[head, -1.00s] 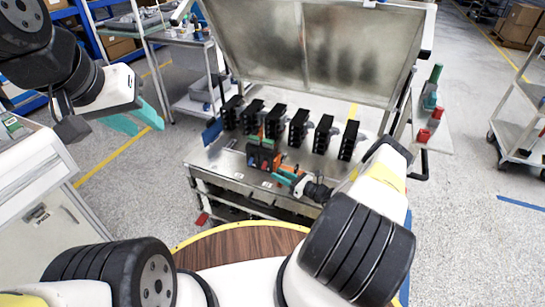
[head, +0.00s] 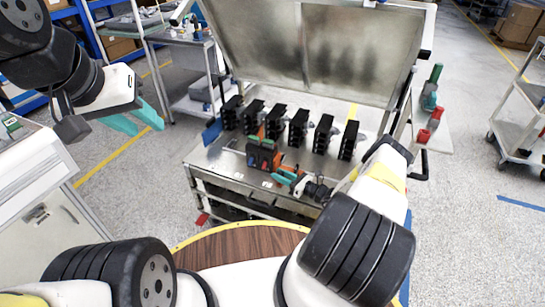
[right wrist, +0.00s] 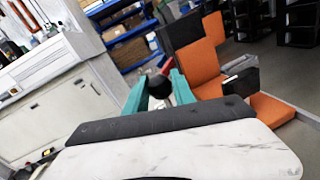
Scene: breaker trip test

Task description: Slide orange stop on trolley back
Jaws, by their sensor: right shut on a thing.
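The orange stop (right wrist: 266,108) shows in the right wrist view as an orange angled piece with dark parts, right of my fingers. In the head view its orange (head: 278,160) shows only in small part beside a dark block (head: 262,154) on the trolley top (head: 230,172). My right gripper (head: 285,176) is low at the trolley's front part. Its teal fingers are shut on a black round knob (right wrist: 160,87), with a red piece behind it. How the knob joins the stop is hidden. My left gripper (head: 149,130) is open and empty, away from the trolley at the left.
Several black breaker-like units (head: 298,128) stand in a row behind the block. A raised metal panel (head: 315,50) closes off the back. Red pieces and a green bottle (head: 431,92) stand on the right side shelf. A white cabinet (head: 38,190) stands at the left.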

